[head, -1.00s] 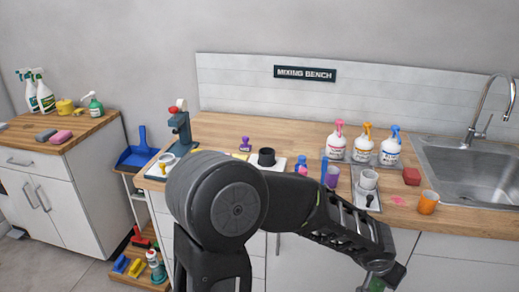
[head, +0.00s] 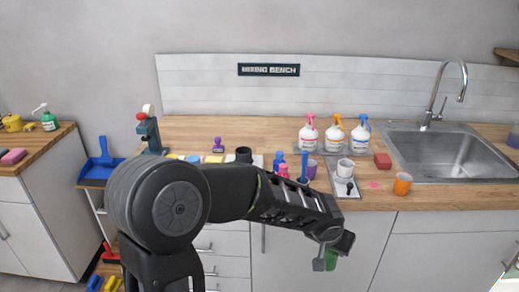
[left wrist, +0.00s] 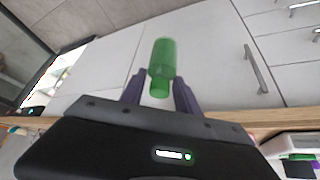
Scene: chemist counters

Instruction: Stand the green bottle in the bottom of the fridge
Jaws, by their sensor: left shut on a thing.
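My left gripper (head: 328,250) is at the end of the arm that crosses the middle of the head view. It hangs in front of the white cabinet fronts, below the front edge of the mixing bench. It is shut on the green bottle (head: 331,261), which shows only in part there. In the left wrist view the green bottle (left wrist: 162,66) stands between the two fingers (left wrist: 160,92) and sticks out past them. My right gripper is not in view. I cannot identify the fridge in the head view; a dark-framed glass front (left wrist: 60,72) shows at the left of the left wrist view.
A side counter (head: 45,145) stands at the left. White cabinet fronts (head: 420,245) lie behind my gripper.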

